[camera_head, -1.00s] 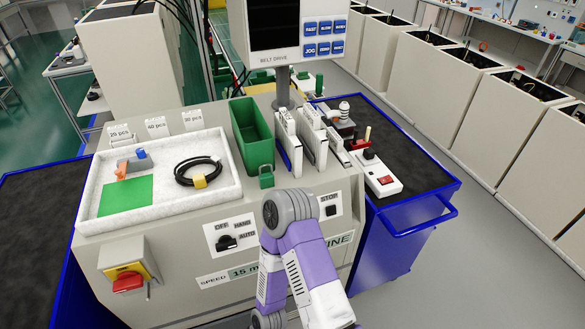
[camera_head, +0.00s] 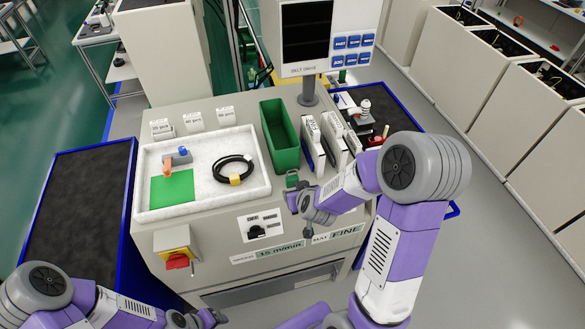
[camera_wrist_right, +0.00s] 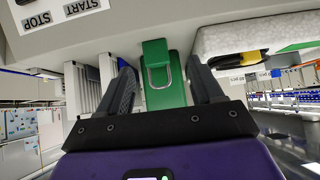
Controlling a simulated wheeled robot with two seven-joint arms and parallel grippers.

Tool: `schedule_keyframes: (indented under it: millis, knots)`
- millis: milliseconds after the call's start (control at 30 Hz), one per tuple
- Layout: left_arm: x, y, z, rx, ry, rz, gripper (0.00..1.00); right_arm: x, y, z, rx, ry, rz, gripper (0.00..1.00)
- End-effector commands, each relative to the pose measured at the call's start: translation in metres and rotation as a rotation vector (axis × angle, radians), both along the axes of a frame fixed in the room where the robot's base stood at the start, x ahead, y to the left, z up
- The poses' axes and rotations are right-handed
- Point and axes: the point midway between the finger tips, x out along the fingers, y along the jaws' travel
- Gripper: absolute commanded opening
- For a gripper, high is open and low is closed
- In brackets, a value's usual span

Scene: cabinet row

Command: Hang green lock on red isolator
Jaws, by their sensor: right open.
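The green lock (camera_head: 292,180) is at the console's front edge, just in front of the green bin. In the right wrist view the lock (camera_wrist_right: 155,52) shows its metal shackle between the spread fingers of my right gripper (camera_wrist_right: 160,70). The fingers stand apart from it on both sides. In the head view my right gripper (camera_head: 298,200) is right at the lock and partly covers it. The red isolator (camera_head: 177,262), a red knob on a yellow plate, is on the console's front face at the left. My left gripper (camera_head: 207,319) is low at the bottom edge, its fingers unclear.
The green bin (camera_head: 279,136) stands behind the lock, with white upright binders (camera_head: 325,145) to its right. A white tray (camera_head: 150,205) with a green pad and a black cable coil lies to the left.

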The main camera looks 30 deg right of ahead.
Motion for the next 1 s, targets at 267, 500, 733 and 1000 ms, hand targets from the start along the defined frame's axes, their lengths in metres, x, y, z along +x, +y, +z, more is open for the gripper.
schedule_keyframes:
  millis: [267,500,733,1000]
  knots:
    - [0.000,0.000,0.001,0.000,0.001,0.000,0.47,0.010,-0.011,0.013,-0.029,-0.028,-0.014,0.66]
    - [0.000,0.000,-0.016,0.000,0.001,0.000,0.47,0.033,-0.017,-0.012,-0.027,-0.027,-0.014,0.66]
    - [0.000,0.000,-0.030,0.000,0.000,0.000,0.47,0.056,-0.022,-0.034,-0.027,-0.028,-0.012,0.66]
    - [0.000,0.000,-0.038,0.000,0.000,0.000,0.47,0.072,-0.025,-0.047,-0.026,-0.027,-0.013,0.66]
